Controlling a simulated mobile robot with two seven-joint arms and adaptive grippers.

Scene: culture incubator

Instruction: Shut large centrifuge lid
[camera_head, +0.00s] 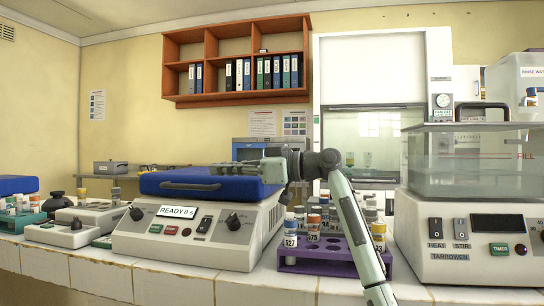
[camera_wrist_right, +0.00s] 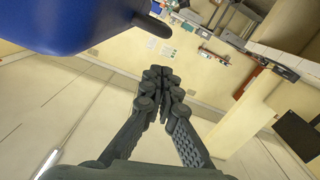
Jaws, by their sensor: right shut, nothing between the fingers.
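The large centrifuge (camera_head: 190,245) is a white box with knobs and a small display reading READY on its front. Its blue lid (camera_head: 165,183), with a dark handle on the front edge, lies about flat over the top of the body. I cannot tell whether it is fully seated. My right gripper (camera_head: 215,169) lies sideways at the lid's upper surface; I cannot tell whether it touches. In the right wrist view, its fingers (camera_wrist_right: 163,80) are shut and empty, with the blue lid (camera_wrist_right: 80,22) at upper left. My left gripper is not in view.
A purple rack (camera_head: 330,262) with several capped tubes stands right of the centrifuge, near my right arm. A clear-walled water bath (camera_head: 470,235) stands farther right. Small devices (camera_head: 75,228) and a green tube rack (camera_head: 22,222) are at left. The tiled front edge is mostly clear.

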